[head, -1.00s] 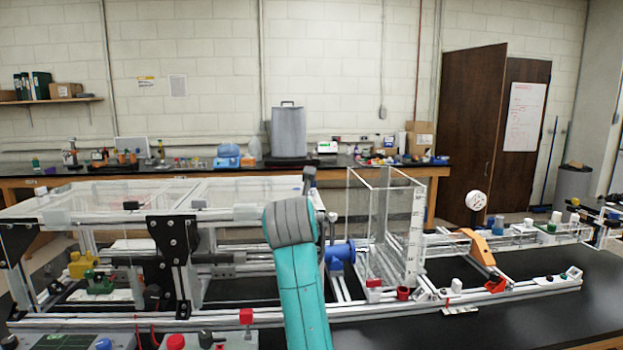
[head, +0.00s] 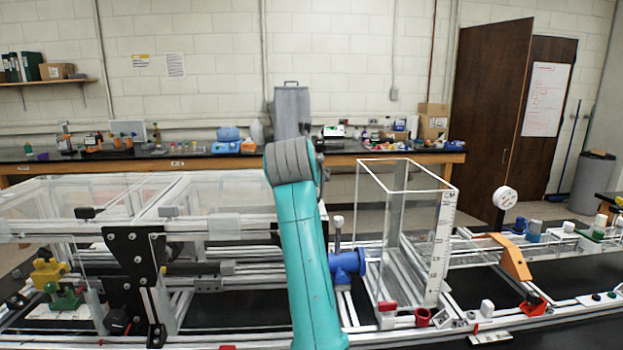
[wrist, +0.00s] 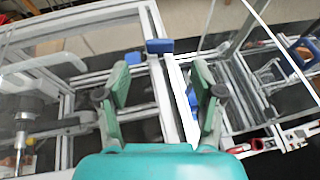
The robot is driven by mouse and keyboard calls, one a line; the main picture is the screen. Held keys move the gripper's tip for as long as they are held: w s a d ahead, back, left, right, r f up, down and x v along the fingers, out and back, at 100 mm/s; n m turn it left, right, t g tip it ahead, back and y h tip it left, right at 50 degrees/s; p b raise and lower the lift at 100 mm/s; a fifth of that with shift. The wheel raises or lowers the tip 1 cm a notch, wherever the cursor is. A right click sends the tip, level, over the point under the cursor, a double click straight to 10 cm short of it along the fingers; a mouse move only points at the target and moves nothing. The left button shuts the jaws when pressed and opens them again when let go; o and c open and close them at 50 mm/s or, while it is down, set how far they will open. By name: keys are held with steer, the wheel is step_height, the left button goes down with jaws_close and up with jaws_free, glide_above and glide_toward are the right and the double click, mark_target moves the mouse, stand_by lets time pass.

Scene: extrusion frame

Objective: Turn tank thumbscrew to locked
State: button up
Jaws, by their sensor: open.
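The clear tank (head: 398,250) with a white scale strip stands upright on the extrusion frame, right of my arm in the head view. A red-topped white fitting (head: 387,308) and a red ring-like part (head: 423,317) sit at its front foot. I cannot tell which part is the tank thumbscrew, or its setting. In the wrist view, my gripper (wrist: 160,84) is open, its two green fingers wide apart above the frame rails, with nothing held between them. A red part (wrist: 250,147) lies right of the fingers. In the head view, my gripper is not distinguishable.
A blue flanged fitting (head: 347,262) sits between my arm and the tank. Black plates (head: 130,262) and clear covered boxes stand at left. An orange bracket (head: 513,258) and a round gauge (head: 505,197) stand at right. Black bench top shows at the front right.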

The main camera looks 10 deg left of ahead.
steer(key=x, duration=0.8)
steer(key=c, duration=1.1)
